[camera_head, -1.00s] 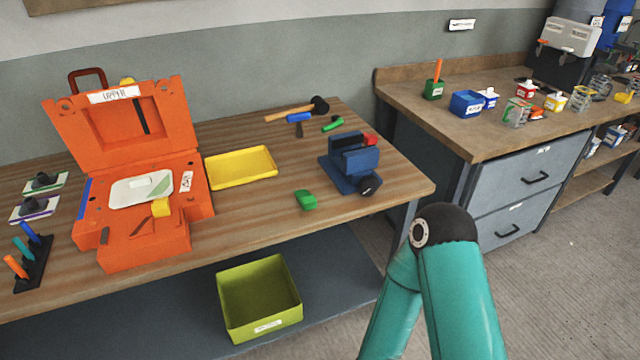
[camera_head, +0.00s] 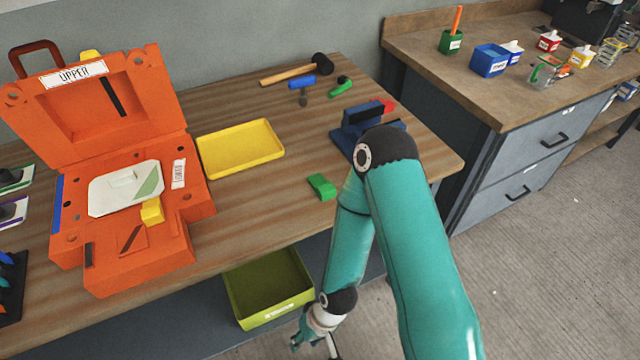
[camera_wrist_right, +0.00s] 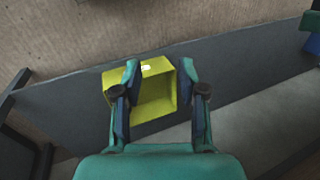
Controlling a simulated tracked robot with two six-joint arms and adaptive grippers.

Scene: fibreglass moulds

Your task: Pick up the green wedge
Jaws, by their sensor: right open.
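The green wedge (camera_head: 321,186) lies on the wooden workbench, near its front edge, to the right of the yellow tray. My right gripper (camera_head: 315,343) is low in the head view, in front of the bench and below the wedge, apart from it. In the right wrist view my right gripper (camera_wrist_right: 159,100) is open and empty, with the yellow-green bin seen between and beyond its fingers. The wedge cannot be made out in the wrist view. My left gripper is not in view.
The yellow-green bin (camera_head: 232,299) stands on the shelf under the bench. A yellow tray (camera_head: 262,174), an orange mould (camera_head: 75,262) and a blue vise (camera_head: 345,142) stand on the bench. My right arm passes close to the vise in the picture. A second bench (camera_head: 420,50) is at right.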

